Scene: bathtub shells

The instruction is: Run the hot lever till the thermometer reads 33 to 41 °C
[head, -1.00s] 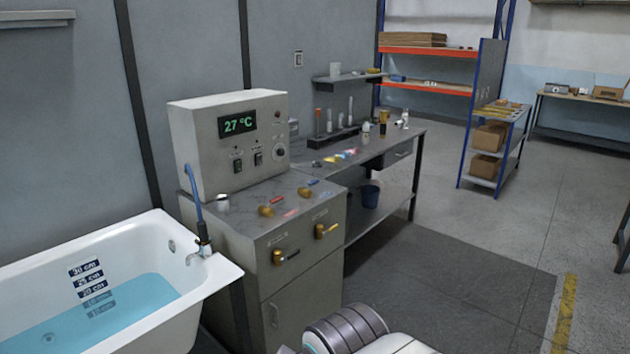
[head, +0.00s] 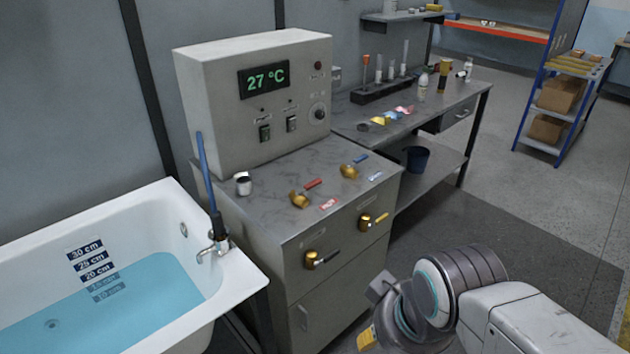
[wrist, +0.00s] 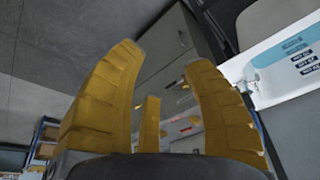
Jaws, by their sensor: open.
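The thermometer display (head: 264,81) on the grey control box reads 27 °C in green. On the cabinet top stands a brass lever with a red handle (head: 312,184) beside a red label (head: 329,204), likely the hot lever. A brass lever with a blue handle (head: 361,158) stands to its right, near a blue label (head: 375,176). My gripper (wrist: 163,62) is open and empty in the wrist view, its yellow fingers spread. In the head view only a bit of yellow shows at the bottom edge, apart from the levers.
The white bathtub (head: 237,288) at left holds blue water up to just below the 20 cm plate (head: 98,273). A tap (head: 214,247) sits on its rim. Floor right of the cabinet is clear.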

